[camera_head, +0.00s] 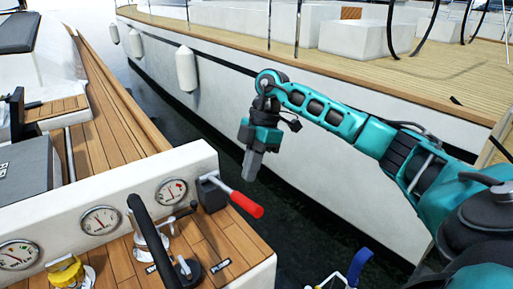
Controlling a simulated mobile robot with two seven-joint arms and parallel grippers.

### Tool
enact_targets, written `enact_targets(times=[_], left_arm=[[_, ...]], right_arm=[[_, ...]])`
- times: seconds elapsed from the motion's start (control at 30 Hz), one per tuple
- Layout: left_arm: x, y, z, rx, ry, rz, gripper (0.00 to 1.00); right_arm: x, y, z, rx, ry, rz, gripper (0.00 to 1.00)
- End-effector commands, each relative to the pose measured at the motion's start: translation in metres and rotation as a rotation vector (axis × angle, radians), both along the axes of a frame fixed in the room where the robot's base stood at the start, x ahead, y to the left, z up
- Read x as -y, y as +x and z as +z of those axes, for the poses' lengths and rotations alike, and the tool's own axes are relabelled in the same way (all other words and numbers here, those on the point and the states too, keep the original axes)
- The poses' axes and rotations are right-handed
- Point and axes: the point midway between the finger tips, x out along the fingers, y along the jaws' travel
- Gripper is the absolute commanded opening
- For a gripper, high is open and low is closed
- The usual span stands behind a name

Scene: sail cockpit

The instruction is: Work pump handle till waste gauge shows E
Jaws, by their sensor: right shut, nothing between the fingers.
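Several round white gauges with red needles sit on the white console: one at the left (18,255), one in the middle (100,219) and one at the right (172,191). Their lettering is too small to read, so I cannot tell which is the waste gauge. A red-gripped lever (246,204) slants down to the right from a dark box at the console's right end. A black bar handle (147,222) stands over metal deck fittings; I cannot tell which is the pump handle. My right gripper (250,170) points down, shut and empty, above and apart from the red grip. My left gripper is not in view.
A yellow-topped fitting (65,272) and a black round fitting (185,270) stand on the teak deck (230,245). A white boat hull (330,170) with fenders lies alongside across dark water. A blue-gripped object (358,265) shows at the bottom right.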

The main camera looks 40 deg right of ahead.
Motion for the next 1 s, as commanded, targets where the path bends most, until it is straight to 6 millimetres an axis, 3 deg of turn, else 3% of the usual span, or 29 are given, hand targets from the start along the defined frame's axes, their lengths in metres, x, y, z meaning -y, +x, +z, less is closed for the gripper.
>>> enact_targets(times=[0.1,0.3,0.73,0.87,1.0], left_arm=[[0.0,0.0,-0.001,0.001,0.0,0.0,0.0],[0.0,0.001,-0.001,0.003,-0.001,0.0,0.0],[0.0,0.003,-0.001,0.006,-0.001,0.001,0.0],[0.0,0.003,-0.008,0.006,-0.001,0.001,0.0],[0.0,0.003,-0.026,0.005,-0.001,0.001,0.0]], right_arm=[[-0.005,-0.005,-0.021,-0.003,-0.001,0.001,0.0],[-0.009,-0.008,-0.038,-0.001,-0.001,0.001,0.0],[-0.01,-0.009,-0.042,0.003,-0.001,0.001,0.0],[-0.008,-0.013,-0.053,0.038,-0.006,-0.001,0.0],[-0.008,-0.022,-0.077,0.13,-0.015,0.001,0.0]])
